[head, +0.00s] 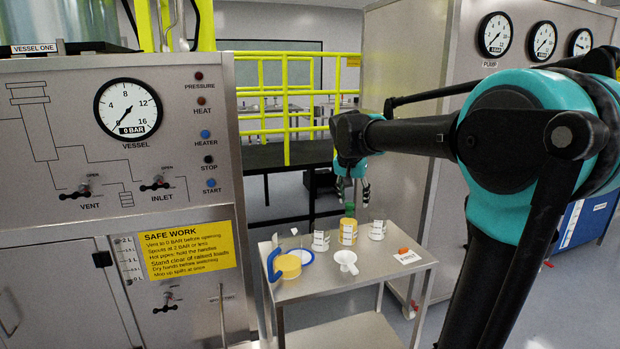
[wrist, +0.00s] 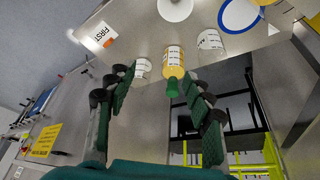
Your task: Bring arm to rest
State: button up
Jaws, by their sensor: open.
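My gripper (head: 352,191) hangs from my outstretched arm above the back edge of the small steel cart (head: 318,287). Its two fingers are apart in the wrist view (wrist: 160,95), with green pads facing each other. A yellow bottle with a green cap (head: 348,230) stands on the cart below the gripper. In the wrist view the bottle (wrist: 173,62) shows beyond the fingertips, with its green cap towards the gap between them. I cannot tell the exact distance between the cap and the fingers. Nothing shows held in the gripper.
The vessel panel (head: 120,150) stands left, the pump cabinet (head: 420,60) right, yellow railing (head: 286,95) behind.

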jog(key=s+d+f+n+y, duration=0.1)
jog(key=s+d+f+n, duration=0.1)
jog(key=s+f, duration=1)
jog(key=s+d+f+n, duration=0.3)
jog(key=s+d+f, duration=0.1)
jog(key=s+f, duration=0.8)
jog(key=s, duration=0.3)
jog(key=shift+f+y, duration=0.35)
jog(key=shift+y, duration=0.05)
